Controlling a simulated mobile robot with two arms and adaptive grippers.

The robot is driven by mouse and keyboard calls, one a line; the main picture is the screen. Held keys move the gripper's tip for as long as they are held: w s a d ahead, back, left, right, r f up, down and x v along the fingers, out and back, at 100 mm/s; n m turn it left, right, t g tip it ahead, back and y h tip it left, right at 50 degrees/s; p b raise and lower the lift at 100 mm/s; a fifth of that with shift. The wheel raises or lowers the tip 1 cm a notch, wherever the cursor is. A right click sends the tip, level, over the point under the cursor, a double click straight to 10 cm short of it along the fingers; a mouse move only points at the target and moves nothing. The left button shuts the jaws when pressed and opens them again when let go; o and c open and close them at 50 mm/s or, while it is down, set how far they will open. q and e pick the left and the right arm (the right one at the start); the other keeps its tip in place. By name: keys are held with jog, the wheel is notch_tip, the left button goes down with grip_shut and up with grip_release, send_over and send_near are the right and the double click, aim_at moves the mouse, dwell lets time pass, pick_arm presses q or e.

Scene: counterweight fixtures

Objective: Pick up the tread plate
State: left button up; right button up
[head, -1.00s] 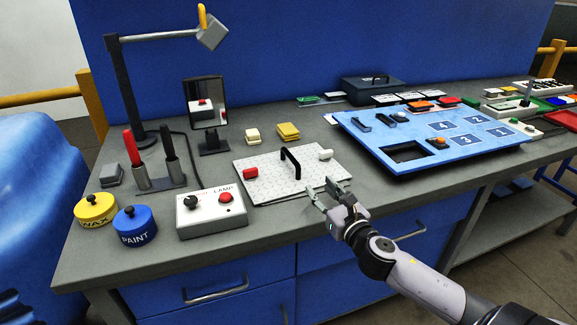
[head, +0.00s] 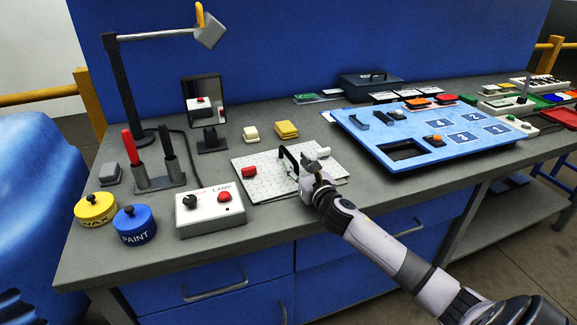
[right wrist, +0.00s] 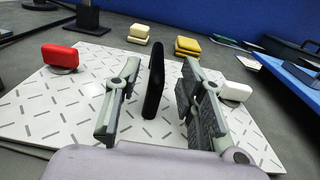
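The tread plate (head: 262,188) lies flat on the grey bench, a pale sheet with dark tread marks. A black arched handle (head: 284,153) stands on its middle, with a red block (head: 249,172) at its left and a white block (head: 323,152) at its right. My right gripper (head: 300,168) is over the plate at the handle. In the right wrist view the handle (right wrist: 154,80) stands between the two open fingers (right wrist: 155,100), with gaps visible on both sides. The plate (right wrist: 60,110) fills the lower part there. My left gripper is not in view.
The lamp control box (head: 211,209) stands just left of the plate, with blue (head: 134,226) and yellow (head: 96,208) tins beyond it. A blue panel (head: 375,140) lies to the right. Yellow blocks (head: 286,129) and a mirror (head: 205,101) stand behind.

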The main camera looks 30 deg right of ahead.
jog(key=w, duration=0.3)
jog(key=shift+w+d, duration=0.1)
jog(key=shift+w, duration=0.15)
jog(key=shift+c, duration=0.2)
grip_shut()
dwell(0.5)
jog(key=shift+r, duration=0.15)
